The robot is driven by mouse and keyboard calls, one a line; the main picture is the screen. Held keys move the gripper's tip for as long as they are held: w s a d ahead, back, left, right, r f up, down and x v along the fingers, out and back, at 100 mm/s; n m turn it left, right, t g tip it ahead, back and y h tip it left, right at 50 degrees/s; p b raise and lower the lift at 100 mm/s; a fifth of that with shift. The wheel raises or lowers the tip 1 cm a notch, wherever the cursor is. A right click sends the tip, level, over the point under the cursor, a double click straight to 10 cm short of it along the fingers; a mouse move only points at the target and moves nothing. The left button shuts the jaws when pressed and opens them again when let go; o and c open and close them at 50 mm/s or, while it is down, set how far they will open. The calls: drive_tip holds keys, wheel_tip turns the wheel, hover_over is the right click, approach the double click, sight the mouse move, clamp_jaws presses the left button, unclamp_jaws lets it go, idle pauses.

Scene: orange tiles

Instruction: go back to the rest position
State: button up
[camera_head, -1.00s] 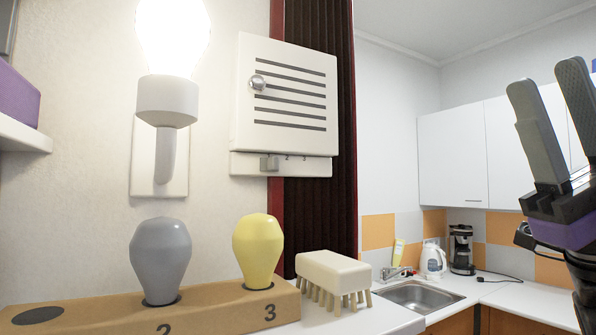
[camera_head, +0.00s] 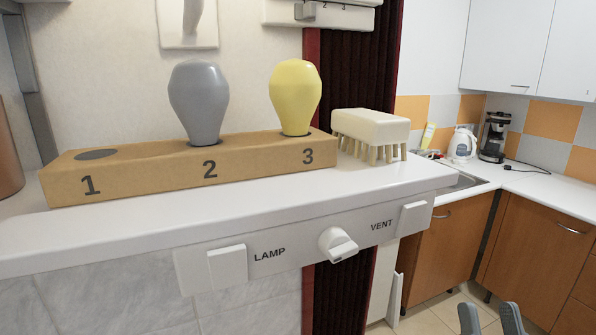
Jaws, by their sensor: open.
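My gripper (camera_head: 490,318) shows only by its two grey fingertips at the bottom edge, right of the middle. The fingertips stand apart with nothing between them, so it is open and empty. The rest of my gripper and arm is out of the picture. It appears in front of the tiled floor and clear of the shelf and the cabinets.
A white shelf (camera_head: 240,212) holds a cardboard holder (camera_head: 140,178) with a grey bulb (camera_head: 199,100) at 2 and a yellow bulb (camera_head: 295,97) at 3; place 1 is empty. A brush (camera_head: 370,128) lies beside it. Wooden cabinets (camera_head: 540,240) stand right.

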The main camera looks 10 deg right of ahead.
drive_tip(key=s+a+f+n+g+y, duration=0.2)
drive_tip(key=s+f+g, duration=0.3)
drive_tip(key=s+f, duration=0.6)
drive_tip(key=s+a+f+n+g+y, duration=0.1)
drive_tip(key=s+a+f+g+y, duration=0.2)
drive_tip(key=s+f, duration=0.8)
drive_tip(key=s+a+g, duration=0.1)
drive_tip(key=s+g, duration=0.1)
drive_tip(key=shift+a+n+g, duration=0.4)
drive_tip(key=shift+w, duration=0.1)
